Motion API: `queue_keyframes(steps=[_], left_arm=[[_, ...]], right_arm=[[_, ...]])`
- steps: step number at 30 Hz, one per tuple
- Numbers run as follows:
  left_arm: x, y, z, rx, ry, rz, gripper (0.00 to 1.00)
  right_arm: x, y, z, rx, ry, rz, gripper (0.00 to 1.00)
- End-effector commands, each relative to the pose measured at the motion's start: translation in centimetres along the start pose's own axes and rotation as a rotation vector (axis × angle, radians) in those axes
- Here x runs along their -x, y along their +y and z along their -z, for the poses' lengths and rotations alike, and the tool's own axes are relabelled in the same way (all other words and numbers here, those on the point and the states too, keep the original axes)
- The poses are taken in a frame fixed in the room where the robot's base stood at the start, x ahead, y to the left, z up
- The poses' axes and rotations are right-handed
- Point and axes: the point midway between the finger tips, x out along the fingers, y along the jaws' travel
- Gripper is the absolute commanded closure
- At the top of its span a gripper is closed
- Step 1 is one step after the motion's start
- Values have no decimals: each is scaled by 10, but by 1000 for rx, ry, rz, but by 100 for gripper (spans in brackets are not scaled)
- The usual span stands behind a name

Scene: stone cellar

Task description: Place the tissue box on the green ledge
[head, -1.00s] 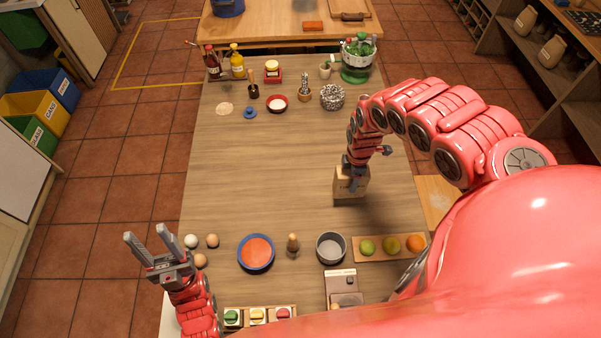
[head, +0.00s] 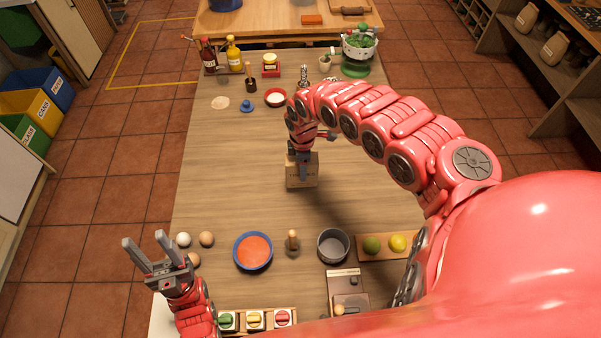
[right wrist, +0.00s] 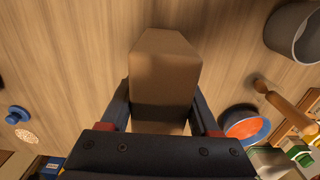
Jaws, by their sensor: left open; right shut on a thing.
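A plain tan-brown box (head: 302,178), which I take for the tissue box, is over the middle of the wooden table. My right gripper (head: 303,157) is shut on it from above; the gap under the box is hard to judge. In the right wrist view the box (right wrist: 165,62) sits between both fingers of that gripper (right wrist: 162,108). My left gripper (head: 144,242) is open and empty at the table's left front edge. I cannot make out a green ledge for sure; a green stand (head: 356,68) under a white basket is at the back right.
Bottles (head: 234,56), a red bowl (head: 276,98) and a blue knob-like piece (head: 247,106) stand toward the back. A blue-rimmed orange dish (head: 253,251), a grey pot (head: 333,246) and a fruit board (head: 385,254) line the front. The table's left middle is clear.

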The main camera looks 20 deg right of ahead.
Motion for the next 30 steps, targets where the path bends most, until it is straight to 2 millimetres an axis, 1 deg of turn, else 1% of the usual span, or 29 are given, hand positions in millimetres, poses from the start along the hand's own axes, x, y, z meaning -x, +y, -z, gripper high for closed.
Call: queue_keyframes(steps=[2,6,10,13,19,23,24,28,30], left_arm=[[-1,0,0,0,0,0,50],[-7,0,1,0,0,0,50],[-10,0,2,0,0,0,50],[-10,0,2,0,0,0,50],[-9,0,2,0,0,0,50],[-6,0,1,0,0,0,50],[-7,0,1,0,0,0,50],[-7,0,1,0,0,0,50],[-7,0,1,0,0,0,50]], right_arm=[[-1,2,8,2,1,-1,100],[-21,0,7,-1,2,4,100],[-32,1,7,0,3,1,100],[-36,2,6,0,0,0,100],[-36,2,5,1,0,-1,100],[-40,2,5,1,0,-1,100],[-39,2,5,0,0,-1,32],[-39,2,5,0,0,-1,9],[-39,2,5,0,0,-1,8]])
